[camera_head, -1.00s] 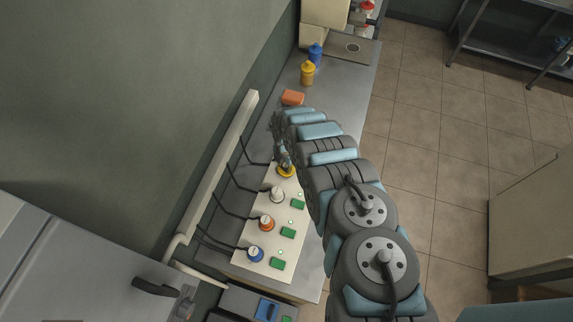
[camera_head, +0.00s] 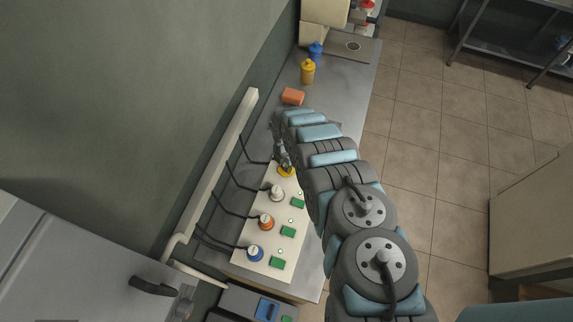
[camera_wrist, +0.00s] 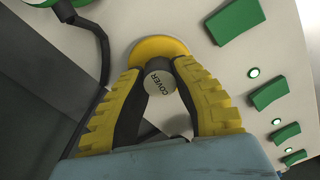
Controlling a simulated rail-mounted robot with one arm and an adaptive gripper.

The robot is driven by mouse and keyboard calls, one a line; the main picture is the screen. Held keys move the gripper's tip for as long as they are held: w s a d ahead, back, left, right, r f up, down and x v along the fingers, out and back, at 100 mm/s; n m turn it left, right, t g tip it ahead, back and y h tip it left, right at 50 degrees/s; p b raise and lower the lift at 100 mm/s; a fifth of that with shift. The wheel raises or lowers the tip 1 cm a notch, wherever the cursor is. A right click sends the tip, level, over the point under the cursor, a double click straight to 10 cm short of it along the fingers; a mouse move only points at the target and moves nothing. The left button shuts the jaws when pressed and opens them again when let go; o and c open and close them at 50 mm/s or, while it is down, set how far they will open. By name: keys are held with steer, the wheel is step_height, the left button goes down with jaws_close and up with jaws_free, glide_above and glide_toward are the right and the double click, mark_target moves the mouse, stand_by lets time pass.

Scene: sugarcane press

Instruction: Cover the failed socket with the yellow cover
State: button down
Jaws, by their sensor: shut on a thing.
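The yellow cover (camera_wrist: 150,46) is a round disc with a grey knob (camera_wrist: 158,83) marked COVER. In the wrist view it is at or just above the pale socket panel (camera_wrist: 125,20); I cannot tell if it is fully seated. My gripper (camera_wrist: 157,72) is shut on the knob, with one yellow-padded finger on each side. In the head view my gripper (camera_head: 284,160) is over the panel's far end, with the yellow cover (camera_head: 286,172) under it. Any socket beneath the cover is hidden.
Blue (camera_head: 255,253), orange (camera_head: 266,222) and white (camera_head: 277,193) plugs with black cables stand along the panel. Green switches (camera_wrist: 270,91) and lit lamps (camera_wrist: 253,72) line one side. A green plug (camera_wrist: 58,8) is near the cover. An orange block (camera_head: 293,96) and bottles (camera_head: 307,72) stand farther back.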

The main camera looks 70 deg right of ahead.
mark_target(286, 165)
steer(key=c, duration=1.3)
jaws_free()
steer(key=shift+o, duration=0.2)
step_height(286, 165, up, 11)
steer(key=p, duration=0.7)
steer(key=shift+p, duration=0.35)
steer(key=shift+d+f, duration=0.1)
